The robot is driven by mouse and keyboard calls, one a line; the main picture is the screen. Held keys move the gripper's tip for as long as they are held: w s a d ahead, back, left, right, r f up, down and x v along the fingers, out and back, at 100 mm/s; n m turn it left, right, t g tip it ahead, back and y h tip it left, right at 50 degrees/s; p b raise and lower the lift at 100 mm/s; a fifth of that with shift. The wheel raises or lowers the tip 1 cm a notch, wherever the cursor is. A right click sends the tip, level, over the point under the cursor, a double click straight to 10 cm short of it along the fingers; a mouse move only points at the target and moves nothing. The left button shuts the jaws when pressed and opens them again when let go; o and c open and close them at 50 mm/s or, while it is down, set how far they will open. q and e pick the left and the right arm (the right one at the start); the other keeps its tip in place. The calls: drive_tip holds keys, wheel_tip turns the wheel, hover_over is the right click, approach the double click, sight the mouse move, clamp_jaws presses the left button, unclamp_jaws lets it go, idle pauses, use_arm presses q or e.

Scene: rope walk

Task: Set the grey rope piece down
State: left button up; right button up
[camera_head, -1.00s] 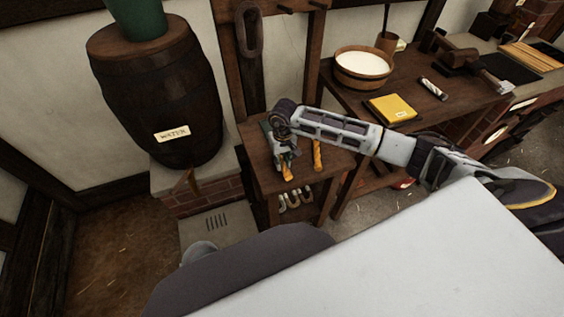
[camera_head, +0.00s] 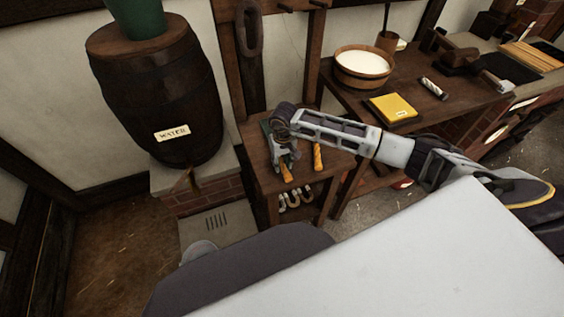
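My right arm reaches in from the right, and its gripper (camera_head: 283,162) points down over the small wooden side table (camera_head: 262,178). The gripper is small and partly hidden by its own wrist, so I cannot tell whether its fingers are open or shut. I cannot make out a grey rope piece in or under it. An orange-handled item (camera_head: 317,156) lies on the table just right of the gripper. Another orange handle (camera_head: 286,173) shows right below the fingers. My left gripper is not in view.
A water barrel (camera_head: 158,95) stands on a brick base at left. A workbench (camera_head: 448,105) at right holds a white-filled tub (camera_head: 364,66) and a yellow block (camera_head: 391,108). Several curved pieces (camera_head: 295,197) sit on the side table's lower shelf. A dark loop (camera_head: 249,28) hangs behind.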

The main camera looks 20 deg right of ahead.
sight(283, 163)
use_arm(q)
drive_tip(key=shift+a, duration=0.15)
use_arm(e)
drive_tip(key=shift+o, duration=0.4)
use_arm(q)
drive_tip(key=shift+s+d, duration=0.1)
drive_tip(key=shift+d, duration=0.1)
use_arm(e)
drive_tip(key=shift+r, duration=0.45)
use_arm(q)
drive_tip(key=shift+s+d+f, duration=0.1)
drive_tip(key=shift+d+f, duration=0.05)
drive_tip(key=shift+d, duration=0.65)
use_arm(e)
wheel_tip(283, 163, up, 11)
drive_tip(key=shift+s+r, duration=0.15)
drive_tip(key=shift+r, duration=0.05)
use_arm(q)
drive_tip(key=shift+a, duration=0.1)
